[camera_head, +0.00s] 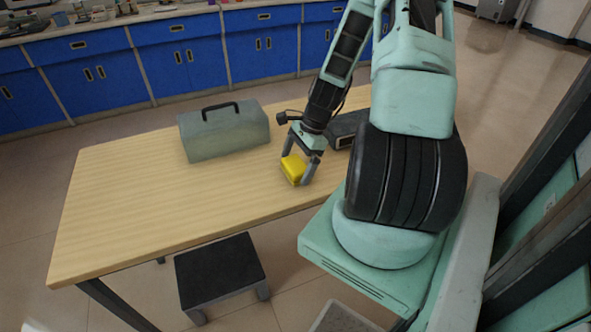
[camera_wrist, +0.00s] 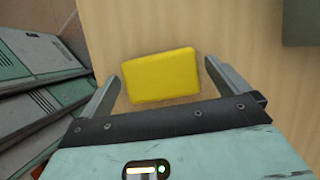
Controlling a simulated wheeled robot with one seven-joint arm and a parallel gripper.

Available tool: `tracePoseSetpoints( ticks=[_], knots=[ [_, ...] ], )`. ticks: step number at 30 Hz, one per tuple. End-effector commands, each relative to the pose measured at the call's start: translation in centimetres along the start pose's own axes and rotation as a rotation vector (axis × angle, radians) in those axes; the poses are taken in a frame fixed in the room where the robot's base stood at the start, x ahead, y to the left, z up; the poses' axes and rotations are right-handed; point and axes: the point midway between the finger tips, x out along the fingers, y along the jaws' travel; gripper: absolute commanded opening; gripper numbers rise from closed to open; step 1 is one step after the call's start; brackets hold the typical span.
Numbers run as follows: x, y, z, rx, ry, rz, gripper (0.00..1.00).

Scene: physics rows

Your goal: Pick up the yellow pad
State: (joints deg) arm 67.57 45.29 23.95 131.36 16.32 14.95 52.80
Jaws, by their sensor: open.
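The yellow pad (camera_head: 293,169) lies on the wooden table (camera_head: 150,200), near its front right part. My gripper (camera_head: 297,170) is at the pad, pointing down, with its fingers open. In the wrist view the yellow pad (camera_wrist: 161,76) sits between the two open fingers of my gripper (camera_wrist: 159,82), slightly ahead of the palm. A gap shows between the pad and each finger, so neither finger appears to grip it. Whether the fingertips touch the table cannot be told.
A grey-green toolbox (camera_head: 225,132) with a black handle stands at the back of the table. A dark box (camera_head: 347,128) lies behind my gripper, partly hidden by my arm. The table's left side is clear. A black stool (camera_head: 218,270) stands in front.

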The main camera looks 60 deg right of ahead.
Motion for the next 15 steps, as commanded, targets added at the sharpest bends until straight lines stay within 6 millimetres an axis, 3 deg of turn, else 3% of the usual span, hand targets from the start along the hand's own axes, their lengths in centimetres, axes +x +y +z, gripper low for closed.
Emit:
tracePoseSetpoints(
  ticks=[3, 10, 11, 15],
  knots=[
    [0.99, 0.01, 0.03, -0.001, -0.001, 0.000, 1.00],
    [1.09, -0.02, 0.02, -0.001, 0.000, -0.001, 1.00],
    [1.09, -0.02, 0.02, -0.001, 0.000, -0.001, 0.97],
    [1.07, -0.02, 0.02, 0.000, 0.000, -0.001, 0.61]
  ],
)
